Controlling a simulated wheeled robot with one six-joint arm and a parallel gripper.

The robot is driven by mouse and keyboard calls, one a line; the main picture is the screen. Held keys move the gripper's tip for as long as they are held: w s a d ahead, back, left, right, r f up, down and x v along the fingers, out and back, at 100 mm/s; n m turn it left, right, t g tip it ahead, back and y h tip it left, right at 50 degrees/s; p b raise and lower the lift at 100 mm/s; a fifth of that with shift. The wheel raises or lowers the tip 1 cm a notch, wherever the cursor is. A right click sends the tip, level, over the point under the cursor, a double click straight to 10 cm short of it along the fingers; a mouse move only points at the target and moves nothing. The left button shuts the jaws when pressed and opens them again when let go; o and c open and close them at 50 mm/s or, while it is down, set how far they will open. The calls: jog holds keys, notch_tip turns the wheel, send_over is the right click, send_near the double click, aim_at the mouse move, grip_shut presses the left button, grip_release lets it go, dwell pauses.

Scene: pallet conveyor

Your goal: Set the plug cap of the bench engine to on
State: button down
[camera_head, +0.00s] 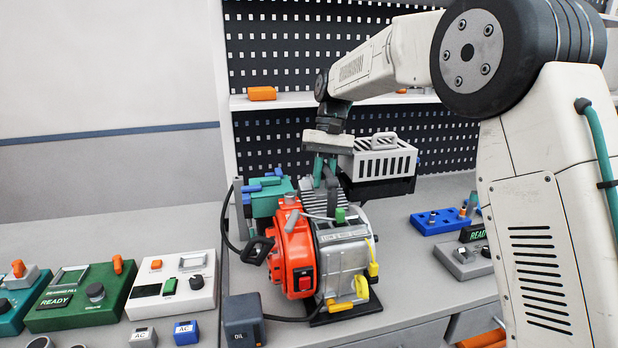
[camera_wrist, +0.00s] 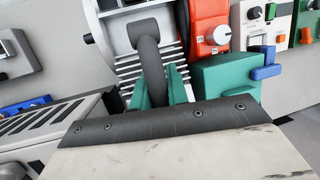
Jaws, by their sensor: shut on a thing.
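The bench engine (camera_head: 340,258) stands on the bench, with a red-orange housing, a grey body and yellow parts. Its cooling fins (camera_wrist: 128,62) show in the wrist view. My gripper (camera_head: 325,172) is over the top of the engine. In the wrist view its teal fingers (camera_wrist: 160,86) are shut on the dark grey plug cap (camera_wrist: 151,62), whose thick curved lead runs up the picture over the engine. The fingers and the gripper's body hide the cap's lower end, so I cannot tell whether it is seated on the plug.
A grey slotted box (camera_head: 380,158) stands close behind the engine on the right, and a teal vise-like block (camera_head: 265,200) on the left. Control boxes (camera_head: 178,282) line the left bench. A pegboard with a shelf rises behind.

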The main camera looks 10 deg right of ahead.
aim_at(325, 164)
dwell(0.3)
jog(key=c, duration=1.4)
grip_release()
jog(key=shift+o, duration=0.2)
jog(key=shift+r, duration=0.1)
jog(key=v, duration=0.7)
jog(key=shift+w+r, duration=0.15)
jog(key=shift+r, duration=0.15)
